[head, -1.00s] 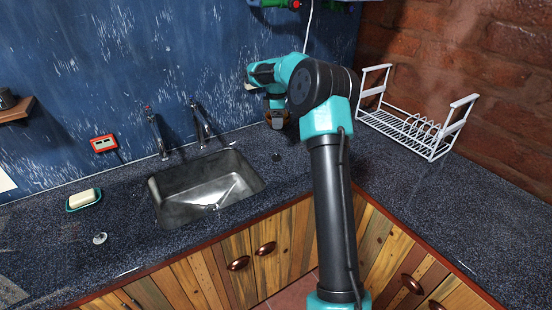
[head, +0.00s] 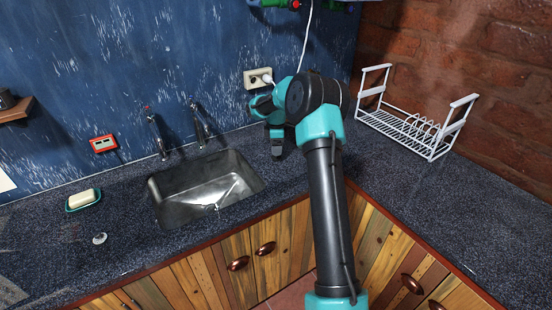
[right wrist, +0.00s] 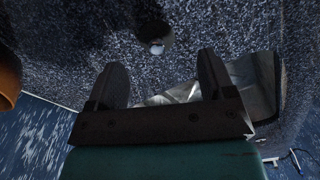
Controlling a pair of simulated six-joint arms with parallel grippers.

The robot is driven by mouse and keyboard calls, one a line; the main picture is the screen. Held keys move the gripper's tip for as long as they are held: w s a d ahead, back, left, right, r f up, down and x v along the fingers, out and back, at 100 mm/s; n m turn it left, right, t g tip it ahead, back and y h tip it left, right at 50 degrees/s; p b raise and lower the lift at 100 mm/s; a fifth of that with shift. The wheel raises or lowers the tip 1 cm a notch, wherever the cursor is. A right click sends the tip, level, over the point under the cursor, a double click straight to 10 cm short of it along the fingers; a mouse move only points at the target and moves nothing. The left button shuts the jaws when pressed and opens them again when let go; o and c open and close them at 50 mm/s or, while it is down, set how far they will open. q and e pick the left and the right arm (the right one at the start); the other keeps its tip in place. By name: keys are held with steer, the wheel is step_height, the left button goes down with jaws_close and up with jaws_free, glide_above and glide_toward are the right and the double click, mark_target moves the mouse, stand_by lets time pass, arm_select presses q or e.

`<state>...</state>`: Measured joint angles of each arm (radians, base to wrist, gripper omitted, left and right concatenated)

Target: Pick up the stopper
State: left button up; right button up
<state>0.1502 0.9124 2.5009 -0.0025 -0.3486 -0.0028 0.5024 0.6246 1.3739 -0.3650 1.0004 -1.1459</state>
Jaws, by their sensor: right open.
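A small dark round piece with a pale top, which looks like the stopper (right wrist: 156,47), lies on the dark speckled counter in the right wrist view. It sits just beyond my right gripper's fingertips, roughly between their lines, and the fingers do not touch it. My right gripper (head: 277,152) is open and empty, pointing down over the counter to the right of the sink. It hides that piece in the head view. Its two fingers (right wrist: 162,62) stand wide apart in the right wrist view. My left gripper is not in view.
The metal sink (head: 190,203) with two taps (head: 158,135) is left of my right gripper. A small pale round piece (head: 100,238) and a soap dish (head: 70,206) lie further left. A white dish rack (head: 432,152) stands right. An orange-brown object (right wrist: 8,75) edges the wrist view.

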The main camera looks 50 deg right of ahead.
steer(key=shift+w+d+f, duration=0.1)
steer(key=shift+f, duration=1.2)
steer(key=shift+w+d+f, duration=0.1)
steer(key=shift+f, duration=1.2)
steer(key=c, duration=1)
